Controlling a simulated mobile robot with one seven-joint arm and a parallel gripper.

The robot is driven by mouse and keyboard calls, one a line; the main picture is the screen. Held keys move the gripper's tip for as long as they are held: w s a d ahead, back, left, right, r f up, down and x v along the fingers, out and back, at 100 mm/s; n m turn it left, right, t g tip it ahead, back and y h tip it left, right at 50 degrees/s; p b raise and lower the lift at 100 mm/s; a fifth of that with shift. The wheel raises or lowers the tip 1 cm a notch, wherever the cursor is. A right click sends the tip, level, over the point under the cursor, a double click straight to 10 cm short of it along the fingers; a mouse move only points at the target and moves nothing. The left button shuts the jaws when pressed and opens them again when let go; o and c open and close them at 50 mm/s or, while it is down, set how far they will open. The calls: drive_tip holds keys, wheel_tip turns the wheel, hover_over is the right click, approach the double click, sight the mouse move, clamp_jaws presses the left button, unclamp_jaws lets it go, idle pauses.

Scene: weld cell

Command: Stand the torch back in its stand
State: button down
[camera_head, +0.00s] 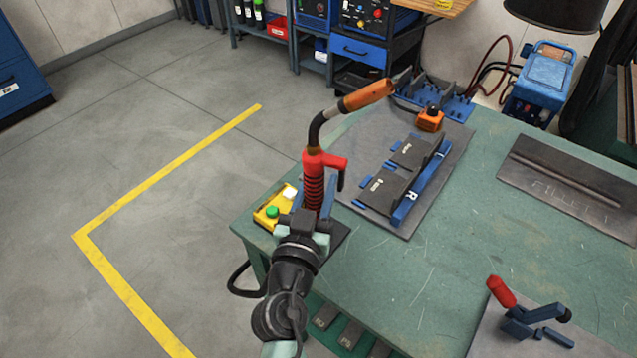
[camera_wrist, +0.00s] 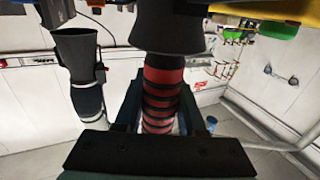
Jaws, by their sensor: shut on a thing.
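The torch (camera_head: 315,165) has a red ribbed handle, a black bent neck and an orange nozzle end pointing up and right in the head view. My gripper (camera_head: 314,212) is shut on the lower part of the red handle and holds it roughly upright at the table's left corner. In the wrist view the red ribbed handle (camera_wrist: 160,95) lies between my two fingers (camera_wrist: 158,110). A dark flat plate (camera_head: 337,240) shows partly behind my gripper. I cannot tell whether it is the stand's base, and the torch's lower end is hidden.
A yellow button box (camera_head: 271,208) sits close left of my gripper. A blue fixture with grey plates (camera_head: 402,180) is to the right, and an orange block (camera_head: 430,119) is behind it. A red-handled clamp (camera_head: 520,315) stands at front right. The green table's (camera_head: 440,240) middle is clear.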

drive_tip(key=shift+r, duration=0.15)
drive_tip(key=shift+c, duration=2.1)
unclamp_jaws()
drive_tip(key=shift+f, duration=0.2)
drive_tip(key=shift+s+a, duration=0.1)
drive_tip(key=shift+s, duration=0.45)
drive_tip(key=b+v, duration=0.3)
drive_tip(key=v, duration=0.9)
drive_tip(key=shift+r, duration=0.1)
